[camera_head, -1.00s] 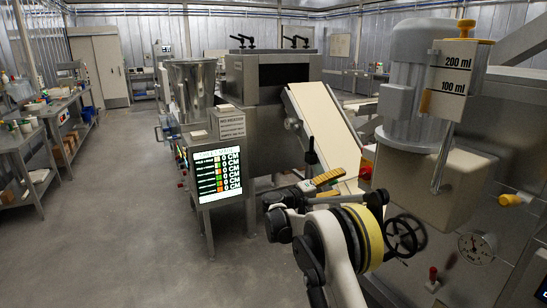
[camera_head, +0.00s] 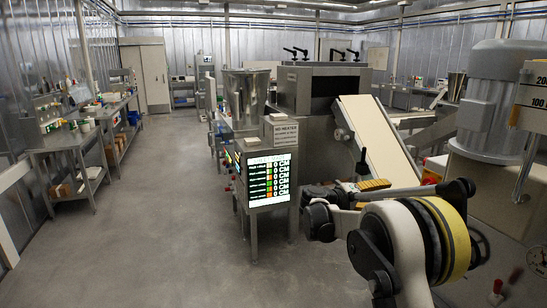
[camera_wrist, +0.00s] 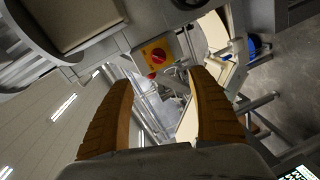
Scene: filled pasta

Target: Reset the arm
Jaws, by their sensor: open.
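My gripper (camera_head: 365,188) shows in the head view at lower right, with tan ribbed fingers and dark joints, at the end of my white arm with its yellow band. In the wrist view my gripper (camera_wrist: 158,78) has its two tan fingers spread apart with a clear gap and nothing between them. Beyond the fingertips a yellow plate with a red knob (camera_wrist: 158,56) shows on a machine. In the head view the fingers appear in front of the lower end of a pale sloping conveyor (camera_head: 375,140); I cannot tell the distance.
A steel machine with a lit screen (camera_head: 269,180) stands left of my arm. A large grey motor housing (camera_head: 505,100) is close on the right, partly cut off. Side tables with items (camera_head: 75,140) line the left wall. The floor (camera_head: 165,210) between is clear.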

